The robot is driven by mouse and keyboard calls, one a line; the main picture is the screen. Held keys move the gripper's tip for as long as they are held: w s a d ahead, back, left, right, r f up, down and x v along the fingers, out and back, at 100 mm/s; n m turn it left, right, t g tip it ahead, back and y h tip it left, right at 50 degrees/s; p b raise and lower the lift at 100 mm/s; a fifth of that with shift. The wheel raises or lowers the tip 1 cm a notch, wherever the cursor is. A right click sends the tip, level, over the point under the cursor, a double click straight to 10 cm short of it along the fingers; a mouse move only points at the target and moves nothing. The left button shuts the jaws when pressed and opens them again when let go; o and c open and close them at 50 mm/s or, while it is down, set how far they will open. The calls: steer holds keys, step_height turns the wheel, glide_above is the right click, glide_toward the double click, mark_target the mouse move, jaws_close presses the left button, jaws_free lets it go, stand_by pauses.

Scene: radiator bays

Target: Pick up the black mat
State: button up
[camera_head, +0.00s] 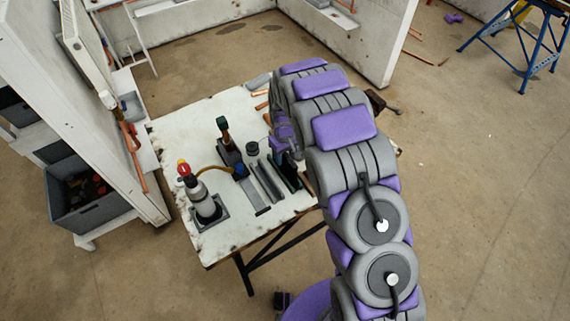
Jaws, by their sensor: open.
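My arm reaches over the white worktable (222,247), and my gripper (288,150) hangs just above its right part. The gripper is open and looks empty, though the arm partly covers it. A narrow dark piece (287,178) lies just below the gripper and may be the black mat. Its shape is partly hidden, so I cannot tell for sure. A dark square base (217,216) under the grey bottle is another flat dark thing on the table.
A grey bottle (203,203) with a red and yellow top stands at the table's front left. Grey bars (265,185), a small black cylinder (252,149) and a dark-handled tool (224,130) stand close by. A white wall (75,110) is at left.

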steer(key=shift+a+f, duration=0.2)
steer(key=shift+f, duration=0.7)
steer(key=shift+a, duration=0.15)
steer(key=shift+d+r, duration=0.1)
steer(key=shift+d, duration=0.1)
steer(key=c, duration=0.6)
steer(key=shift+a, duration=0.1)
jaws_close()
